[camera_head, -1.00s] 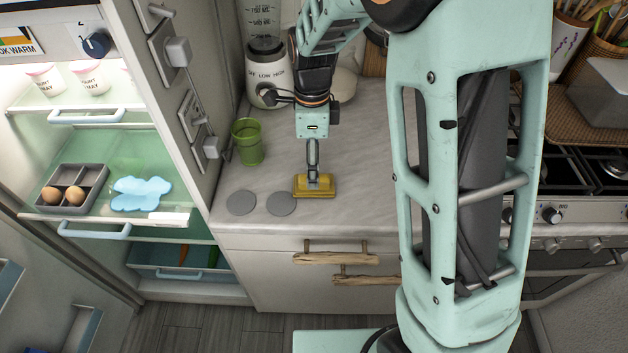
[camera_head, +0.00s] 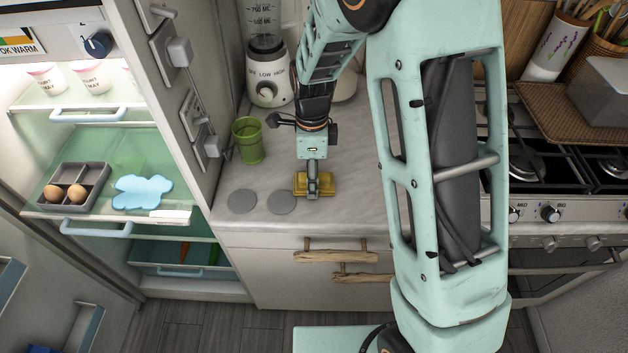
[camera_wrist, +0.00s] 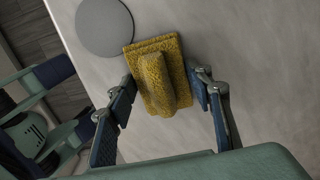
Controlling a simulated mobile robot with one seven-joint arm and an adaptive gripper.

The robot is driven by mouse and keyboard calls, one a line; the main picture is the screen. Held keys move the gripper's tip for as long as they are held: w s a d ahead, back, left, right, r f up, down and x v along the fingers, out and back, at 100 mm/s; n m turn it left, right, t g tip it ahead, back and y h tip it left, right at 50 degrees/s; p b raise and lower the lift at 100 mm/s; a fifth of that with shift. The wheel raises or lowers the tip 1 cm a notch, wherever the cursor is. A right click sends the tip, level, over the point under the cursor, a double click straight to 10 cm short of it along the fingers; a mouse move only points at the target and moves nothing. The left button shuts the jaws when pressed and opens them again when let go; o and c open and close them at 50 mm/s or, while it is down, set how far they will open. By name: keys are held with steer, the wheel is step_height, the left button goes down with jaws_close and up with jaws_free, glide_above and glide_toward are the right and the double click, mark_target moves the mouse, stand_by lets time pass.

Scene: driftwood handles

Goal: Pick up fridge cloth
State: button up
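The fridge cloth appears to be the yellow, rough-textured pad (camera_head: 328,184) with a raised ridge, lying flat on the counter near its front edge. My gripper (camera_head: 313,191) points down at it from above and covers its middle in the head view. In the wrist view the yellow pad (camera_wrist: 160,75) lies between my two fingers, and my gripper (camera_wrist: 164,88) is open, one finger on each side of the ridge. Gaps show between the fingers and the ridge; contact with the pad's edges cannot be told.
Two grey discs (camera_head: 282,202) lie left of the pad, one close to it. A green cup (camera_head: 248,140) and a blender (camera_head: 268,75) stand behind. The open fridge at left holds a pale blue splat (camera_head: 142,192) and an egg tray (camera_head: 73,184). A stove (camera_head: 560,170) is at right.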

steer(key=shift+c, duration=1.1)
steer(key=shift+r, duration=0.2)
steer(key=shift+r+p, duration=0.6)
steer(key=shift+p, duration=0.05)
step_height(320, 180, up, 2)
steer(key=shift+r+p, duration=0.2)
steer(key=shift+p, duration=0.7)
steer(key=s+r+p, duration=0.4)
steer(key=s+r, duration=0.5)
steer(key=s, duration=0.5)
steer(key=shift+a+p, duration=0.2)
steer(key=shift+p, duration=0.1)
